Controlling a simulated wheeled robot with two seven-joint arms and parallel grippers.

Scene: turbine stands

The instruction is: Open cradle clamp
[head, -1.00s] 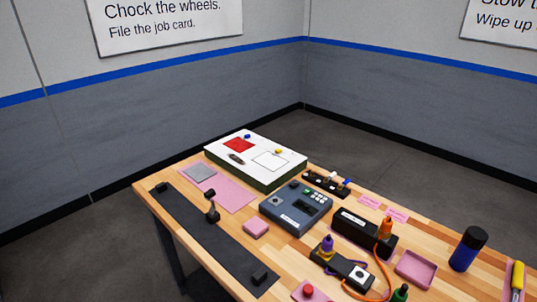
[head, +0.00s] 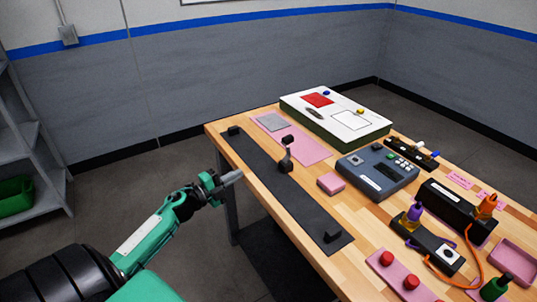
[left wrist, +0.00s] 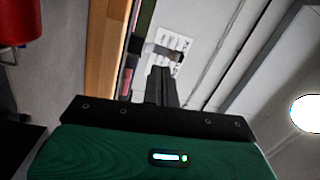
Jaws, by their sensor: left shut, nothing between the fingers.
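A long dark cradle base (head: 262,185) lies along the left edge of the wooden table, with a small black block at each end. A dark lever-like clamp (head: 287,155) with a knob on top stands upright near its middle. My left gripper (head: 236,177) comes in from the left, by the table's left edge and to the left of the clamp. It is shut and empty, apart from the clamp. In the left wrist view its closed fingers (left wrist: 161,86) point up the picture. I cannot make out the clamp there. My right gripper is not in view.
A white board with a red square (head: 350,118), a grey console (head: 378,172) and a pink block (head: 330,184) are right of the cradle. Red buttons (head: 386,258) and cabled boxes stand nearer. A grey shelf (head: 30,160) is at far left. Floor between shelf and table is clear.

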